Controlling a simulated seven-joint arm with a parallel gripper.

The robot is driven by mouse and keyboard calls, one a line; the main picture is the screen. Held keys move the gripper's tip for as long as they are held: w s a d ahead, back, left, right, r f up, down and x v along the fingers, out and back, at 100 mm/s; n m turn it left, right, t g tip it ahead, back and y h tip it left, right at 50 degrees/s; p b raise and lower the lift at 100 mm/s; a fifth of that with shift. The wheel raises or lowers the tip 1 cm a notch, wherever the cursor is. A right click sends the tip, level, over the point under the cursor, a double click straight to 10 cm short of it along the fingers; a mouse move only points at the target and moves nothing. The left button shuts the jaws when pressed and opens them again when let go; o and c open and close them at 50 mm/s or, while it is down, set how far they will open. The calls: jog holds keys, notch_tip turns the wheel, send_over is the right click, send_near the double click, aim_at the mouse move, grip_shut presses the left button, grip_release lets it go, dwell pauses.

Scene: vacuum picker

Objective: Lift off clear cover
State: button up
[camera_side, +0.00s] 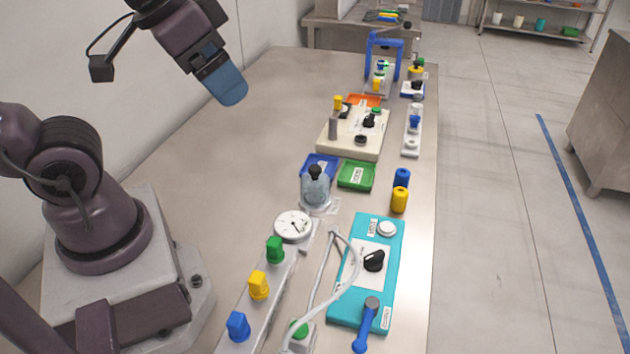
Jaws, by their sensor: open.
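A clear cover (314,190) with a black knob on top stands upright on the table, near the middle of the view. It sits on a pale round base, and what is under it is hard to make out. My gripper (229,88) is high above the table, up and to the left of the cover and apart from it. Its blue fingers point down and to the right. It is open, with nothing seen in it.
A blue tray (321,162) and a green tray (356,175) lie just behind the cover. A round white dial (293,226) is in front of it. A teal panel (394,260) with a hose across it lies to the front right. The table's left side (225,165) is clear.

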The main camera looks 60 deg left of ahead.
jog(key=w+a+f+n+g, duration=0.1)
jog(key=w+f+g, duration=0.2)
jog(key=f, duration=0.1)
jog(key=n+g, duration=0.3)
jog(key=n, duration=1.4)
send_over(315, 168)
notch_tip(315, 168, down, 13)
jog(key=f, duration=0.7)
jog(key=shift+s+f, duration=0.25)
jog(key=shift+f, duration=0.05)
jog(key=f, duration=0.5)
jog(key=shift+w+f, duration=0.3)
jog(key=c, duration=0.8)
jog(key=shift+o, duration=0.2)
jog(key=shift+r, duration=0.1)
